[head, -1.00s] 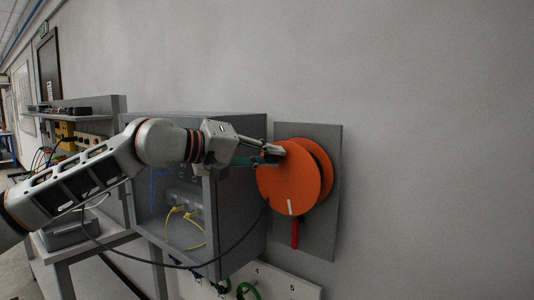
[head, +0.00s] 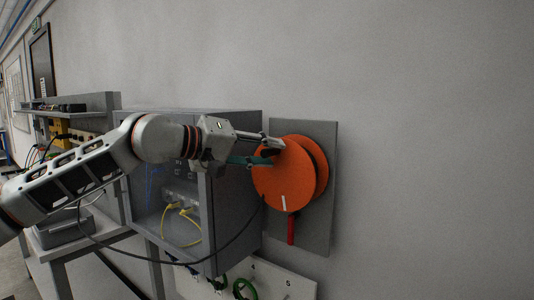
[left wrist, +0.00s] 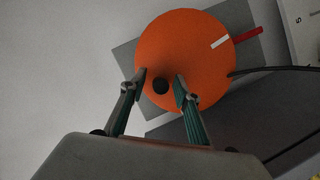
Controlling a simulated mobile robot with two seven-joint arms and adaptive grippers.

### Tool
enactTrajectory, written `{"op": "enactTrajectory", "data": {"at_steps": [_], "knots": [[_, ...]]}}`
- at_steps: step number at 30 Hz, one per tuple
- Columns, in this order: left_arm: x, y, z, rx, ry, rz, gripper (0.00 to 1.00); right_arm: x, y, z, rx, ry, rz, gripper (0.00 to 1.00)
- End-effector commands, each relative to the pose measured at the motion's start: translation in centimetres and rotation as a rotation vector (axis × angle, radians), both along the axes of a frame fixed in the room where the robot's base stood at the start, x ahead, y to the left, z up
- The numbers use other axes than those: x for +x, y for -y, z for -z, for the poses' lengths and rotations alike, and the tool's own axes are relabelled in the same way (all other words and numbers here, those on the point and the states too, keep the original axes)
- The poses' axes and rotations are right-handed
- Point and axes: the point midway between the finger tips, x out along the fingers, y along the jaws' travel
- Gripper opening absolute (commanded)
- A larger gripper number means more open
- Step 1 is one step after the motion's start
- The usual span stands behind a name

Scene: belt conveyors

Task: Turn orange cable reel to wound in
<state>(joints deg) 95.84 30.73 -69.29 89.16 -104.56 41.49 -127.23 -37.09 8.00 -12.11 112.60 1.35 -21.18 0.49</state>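The orange cable reel (head: 279,186) is mounted on a grey plate (head: 322,218) on the wall. It has a white mark (head: 284,203) near its lower edge, above a red pointer (head: 291,230) on the plate. In the left wrist view, the reel (left wrist: 205,65) carries a dark round knob (left wrist: 160,86) off its centre. My left gripper (left wrist: 160,78) is open, with one finger on each side of the knob and gaps between. In the head view the left gripper (head: 274,148) is at the reel's upper left face. My right gripper is not in view.
A grey open-fronted cabinet (head: 232,190) with yellow cables stands left of the reel, close to my left arm. A black cable (head: 235,245) hangs in front of it from the reel's side. A numbered white panel (head: 270,280) is below. The wall to the right is clear.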

Motion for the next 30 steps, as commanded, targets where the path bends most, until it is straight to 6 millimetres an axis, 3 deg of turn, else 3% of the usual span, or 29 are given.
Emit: {"op": "enactTrajectory", "data": {"at_steps": [5, 21, 30], "knots": [[-0.5, -0.9, -0.3, -0.001, 0.001, -0.002, 0.31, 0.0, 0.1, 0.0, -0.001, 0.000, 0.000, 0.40], [-5.9, -8.6, -2.4, 0.000, 0.000, -0.001, 0.31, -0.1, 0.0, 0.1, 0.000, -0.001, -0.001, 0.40], [-6.7, -9.6, -2.6, 0.000, 0.000, 0.001, 0.31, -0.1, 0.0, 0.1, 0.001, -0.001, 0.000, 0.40]]}}
